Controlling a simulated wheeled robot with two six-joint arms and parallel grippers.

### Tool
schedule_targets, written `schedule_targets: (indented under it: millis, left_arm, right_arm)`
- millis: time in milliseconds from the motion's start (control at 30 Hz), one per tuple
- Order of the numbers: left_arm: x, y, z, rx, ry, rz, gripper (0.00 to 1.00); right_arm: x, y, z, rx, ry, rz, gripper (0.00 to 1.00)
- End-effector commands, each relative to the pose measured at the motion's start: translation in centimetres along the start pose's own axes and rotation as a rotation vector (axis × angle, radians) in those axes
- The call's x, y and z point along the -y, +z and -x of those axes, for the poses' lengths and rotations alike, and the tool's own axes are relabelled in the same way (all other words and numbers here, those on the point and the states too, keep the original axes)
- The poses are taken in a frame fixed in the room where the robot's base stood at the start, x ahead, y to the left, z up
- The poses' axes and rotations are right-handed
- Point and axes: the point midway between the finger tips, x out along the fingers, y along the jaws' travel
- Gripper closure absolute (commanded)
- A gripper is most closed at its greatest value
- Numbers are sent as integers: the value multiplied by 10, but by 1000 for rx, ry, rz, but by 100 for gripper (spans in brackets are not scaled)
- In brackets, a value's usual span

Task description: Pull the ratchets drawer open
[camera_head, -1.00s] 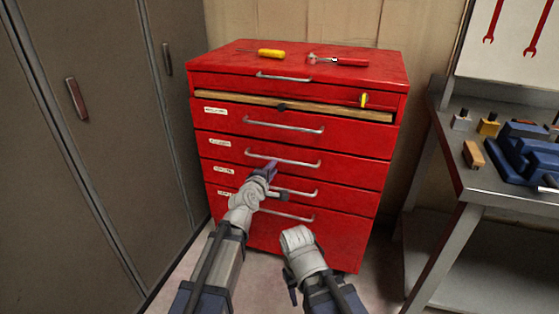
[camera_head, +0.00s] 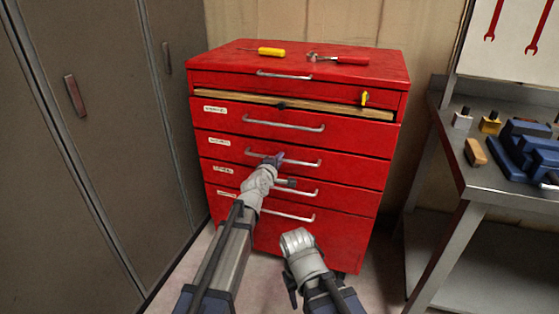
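A red tool cabinet (camera_head: 340,139) has several drawers with silver bar handles. Four lower drawers carry small white labels, too small to read, so I cannot tell which is the ratchets drawer. My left gripper (camera_head: 274,160) is at the handle (camera_head: 307,163) of the second labelled drawer (camera_head: 350,168), overlapping its middle. Whether it touches or grips the bar, I cannot tell; the fingers are small and partly hidden by my wrist. That drawer looks closed. My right arm is low in front of the cabinet; its gripper's fingers are not clearly visible.
A yellow-handled screwdriver (camera_head: 269,51) and a red-handled hammer (camera_head: 340,59) lie on the cabinet top. Grey lockers (camera_head: 95,140) stand close on the left. A metal workbench (camera_head: 500,187) with a blue vise (camera_head: 526,150) stands on the right. Some floor is free in front.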

Motion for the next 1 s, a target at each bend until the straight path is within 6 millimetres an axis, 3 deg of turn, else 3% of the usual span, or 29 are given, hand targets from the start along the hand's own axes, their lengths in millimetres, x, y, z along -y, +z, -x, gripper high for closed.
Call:
schedule_targets:
  millis: [100, 1000]
  left_arm:
    - [0, 0, 0, 0, -1, 0, 100]
    - [0, 0, 0, 1, -1, 0, 100]
  right_arm:
    - [0, 0, 0, 0, 0, 0, 50]
    - [0, 0, 0, 0, 0, 0, 50]
